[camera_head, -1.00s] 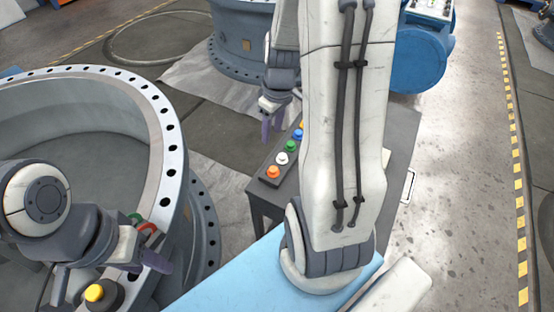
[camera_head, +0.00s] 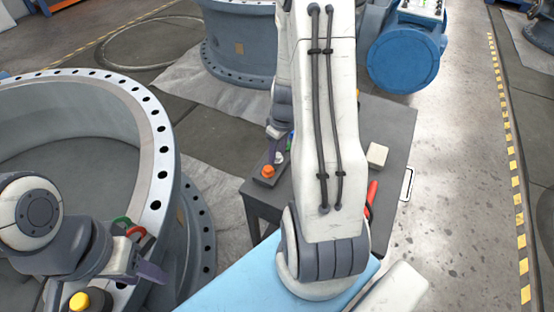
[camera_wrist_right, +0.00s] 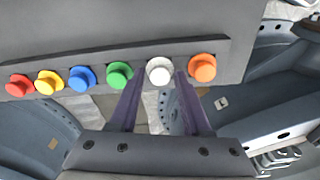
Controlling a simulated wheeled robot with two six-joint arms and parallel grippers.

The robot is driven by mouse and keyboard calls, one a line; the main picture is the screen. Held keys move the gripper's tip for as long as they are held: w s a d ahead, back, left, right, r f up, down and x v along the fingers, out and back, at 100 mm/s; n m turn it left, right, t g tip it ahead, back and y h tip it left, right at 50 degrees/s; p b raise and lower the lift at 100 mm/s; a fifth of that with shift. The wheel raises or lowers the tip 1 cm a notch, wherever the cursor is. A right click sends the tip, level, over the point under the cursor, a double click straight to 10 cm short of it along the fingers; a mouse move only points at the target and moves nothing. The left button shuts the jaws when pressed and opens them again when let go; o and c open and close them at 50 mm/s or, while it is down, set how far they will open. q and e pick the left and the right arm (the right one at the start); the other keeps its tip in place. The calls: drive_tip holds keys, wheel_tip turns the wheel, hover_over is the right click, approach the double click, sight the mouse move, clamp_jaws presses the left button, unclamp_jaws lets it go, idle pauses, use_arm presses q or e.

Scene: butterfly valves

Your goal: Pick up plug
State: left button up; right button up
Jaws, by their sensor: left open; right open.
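A row of colored plugs sits in a dark strip on the grey table. The right wrist view shows red (camera_wrist_right: 18,86), yellow (camera_wrist_right: 47,82), blue (camera_wrist_right: 80,79), green (camera_wrist_right: 119,74), white (camera_wrist_right: 159,70) and orange (camera_wrist_right: 202,68) plugs. My right gripper (camera_wrist_right: 161,80) is open, with its fingertips on either side of the white plug; nothing is held. In the head view my right gripper (camera_head: 268,152) is at the strip, beside the orange plug (camera_head: 268,171); my arm hides most of the row. My left gripper (camera_head: 108,283) is open near another yellow plug (camera_head: 79,301) in a dark base.
The grey table (camera_head: 395,130) holds a white block (camera_head: 377,154) and a red-handled tool (camera_head: 371,195).

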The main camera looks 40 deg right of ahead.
drive_tip(key=shift+f, duration=0.2)
clamp_jaws()
drive_tip(key=shift+r, duration=0.15)
